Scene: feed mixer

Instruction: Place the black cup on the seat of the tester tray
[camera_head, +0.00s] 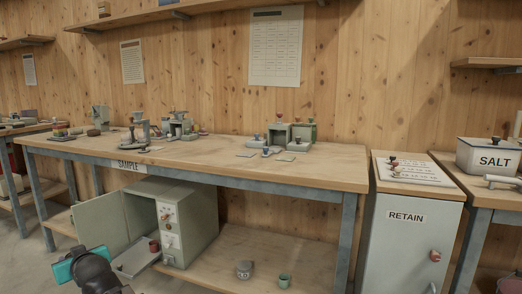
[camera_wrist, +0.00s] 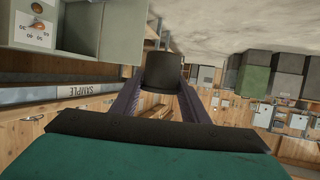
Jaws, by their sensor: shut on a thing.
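My gripper (camera_wrist: 163,84) is shut on the black cup (camera_wrist: 162,70), which sits between the two fingertips in the wrist view. In the head view my gripper's teal body (camera_head: 76,264) shows at the lower left, and the cup cannot be made out there. The grey-green tester (camera_head: 190,222) stands on the lower shelf with its door (camera_head: 102,220) open to the left. Its grey tray (camera_head: 130,261) sticks out at the front, to the right of my gripper. The tray's seat is too small to tell. A red cup (camera_head: 154,246) is by the tray's inner end.
The SAMPLE bench (camera_head: 330,169) spans above the tester, with several small devices on top. The RETAIN cabinet (camera_head: 405,245) is at the right. Bench legs stand at both ends.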

